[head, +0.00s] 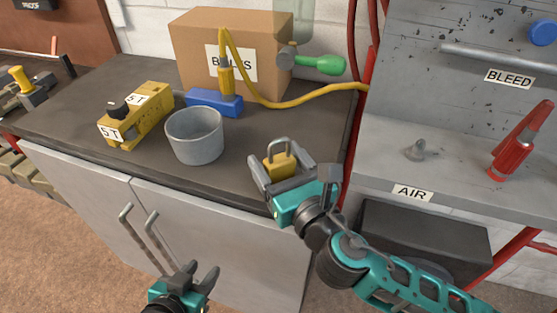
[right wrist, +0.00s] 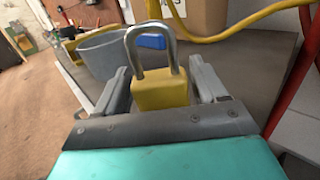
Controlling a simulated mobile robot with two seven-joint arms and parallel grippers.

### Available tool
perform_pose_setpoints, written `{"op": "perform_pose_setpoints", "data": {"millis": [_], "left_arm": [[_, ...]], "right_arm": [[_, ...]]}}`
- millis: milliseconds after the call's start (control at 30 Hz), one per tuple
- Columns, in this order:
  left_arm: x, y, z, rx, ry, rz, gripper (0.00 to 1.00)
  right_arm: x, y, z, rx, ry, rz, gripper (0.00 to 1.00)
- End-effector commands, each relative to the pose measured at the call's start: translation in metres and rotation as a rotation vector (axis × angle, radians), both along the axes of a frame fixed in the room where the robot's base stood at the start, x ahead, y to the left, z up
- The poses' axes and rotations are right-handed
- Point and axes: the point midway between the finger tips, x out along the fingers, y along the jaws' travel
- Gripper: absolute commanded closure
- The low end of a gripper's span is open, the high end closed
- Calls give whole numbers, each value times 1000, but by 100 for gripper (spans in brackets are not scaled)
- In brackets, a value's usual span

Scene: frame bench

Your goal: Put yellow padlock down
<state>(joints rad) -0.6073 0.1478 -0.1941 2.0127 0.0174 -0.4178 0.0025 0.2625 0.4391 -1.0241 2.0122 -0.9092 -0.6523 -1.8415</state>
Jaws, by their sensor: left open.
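The yellow padlock (head: 280,165) has a grey metal shackle pointing up. It is upright between the fingers of my right gripper (head: 283,173), over the front right part of the dark bench top (head: 235,181). My left gripper (head: 195,280) is open and empty, low in front of the cabinet doors.
A grey bucket (head: 195,138), a yellow block marked 5T (head: 137,117) and a blue block (head: 214,102) stand to the left. A cardboard box (head: 270,45) is behind, with a yellow hose (head: 310,100) across the bench. A red post and grey shelf (head: 385,150) border the right.

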Motion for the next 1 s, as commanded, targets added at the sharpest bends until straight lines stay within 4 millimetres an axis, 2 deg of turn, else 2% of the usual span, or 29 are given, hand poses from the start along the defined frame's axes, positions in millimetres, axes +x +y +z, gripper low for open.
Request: {"op": "perform_pose_setpoints", "data": {"millis": [33, 100, 133, 367, 533, 600, 800, 1000], "left_arm": [[0, 0, -2, 0, -1, 0, 57], [1, 0, -1, 0, -2, -1, 57], [1, 0, -1, 0, -2, -1, 57], [1, 0, -1, 0, -3, -1, 57], [1, 0, 9, 3, -8, -1, 57], [2, 2, 5, 5, -11, 2, 57], [1, 4, 3, 8, -8, 5, 57], [1, 4, 0, 6, -5, 5, 57]], "right_arm": [[-3, 0, -19, -12, 38, 2, 24], [-3, 0, -19, -12, 38, 2, 17], [-3, 0, -19, -12, 38, 2, 15], [-3, 0, -19, -12, 38, 1, 15], [-3, -1, -2, -12, 37, 0, 15], [-16, -7, -8, -14, 41, 1, 15], [-57, -28, -5, -13, 35, 1, 15], [-90, -45, -3, -11, 28, 0, 15]]}}
